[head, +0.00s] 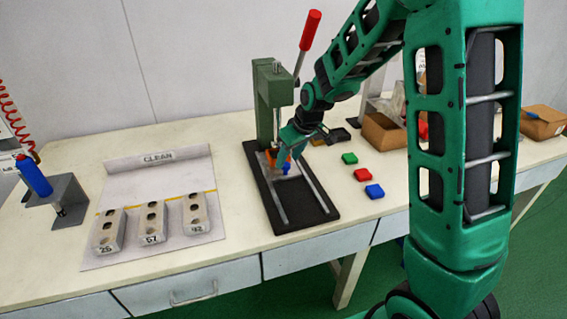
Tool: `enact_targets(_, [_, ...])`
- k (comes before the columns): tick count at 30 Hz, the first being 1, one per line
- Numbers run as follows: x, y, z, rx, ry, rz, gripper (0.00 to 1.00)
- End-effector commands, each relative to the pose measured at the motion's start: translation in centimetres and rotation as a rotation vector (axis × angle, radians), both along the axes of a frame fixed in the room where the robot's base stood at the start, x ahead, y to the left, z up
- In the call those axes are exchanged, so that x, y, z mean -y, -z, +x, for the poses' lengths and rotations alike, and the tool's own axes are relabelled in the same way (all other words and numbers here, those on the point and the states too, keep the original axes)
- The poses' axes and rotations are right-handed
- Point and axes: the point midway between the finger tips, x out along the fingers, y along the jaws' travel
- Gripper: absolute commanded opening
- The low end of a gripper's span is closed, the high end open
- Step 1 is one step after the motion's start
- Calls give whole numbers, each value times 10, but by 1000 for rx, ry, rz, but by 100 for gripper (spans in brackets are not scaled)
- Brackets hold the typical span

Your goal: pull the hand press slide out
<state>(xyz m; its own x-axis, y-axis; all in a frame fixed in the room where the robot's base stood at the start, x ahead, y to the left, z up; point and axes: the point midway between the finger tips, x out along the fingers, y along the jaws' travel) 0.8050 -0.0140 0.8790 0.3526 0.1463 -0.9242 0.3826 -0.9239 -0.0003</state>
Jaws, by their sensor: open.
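The hand press (265,97) is a green column on a dark base plate (318,214), with a red-tipped lever (310,30) leaning up to the right. Two metal rails run along the base toward the front. The slide sits at the rear of the rails, under the press head; it is small and mostly hidden by my gripper. Orange and blue parts (285,169) show there. My gripper (281,161) reaches down from the right to this spot, with open jaws. I cannot tell whether the jaws touch the slide or stand around its handle.
Numbered mould blocks (152,226) stand on the CLEAN sheet (115,178) to the left. A blue bottle (34,176) is on a grey stand at far left. Green, red and blue pieces (362,174) lie right of the press, near a cardboard box (383,133). The front half of the rails is clear.

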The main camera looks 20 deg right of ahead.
Motion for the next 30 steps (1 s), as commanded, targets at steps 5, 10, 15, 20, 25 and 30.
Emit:
enact_targets(5, [-3, 18, 6, -2, 0, 0, 44])
enact_targets(10, [-4, 24, 9, 1, 0, 0, 44])
enact_targets(15, [-4, 25, 10, 1, 0, 0, 44])
enact_targets(20, [-4, 24, 9, 0, 0, 0, 27])
enact_targets(25, [-3, 24, 9, 0, 1, 0, 0])
enact_targets(30, [-10, 24, 10, 0, -6, 2, 0])
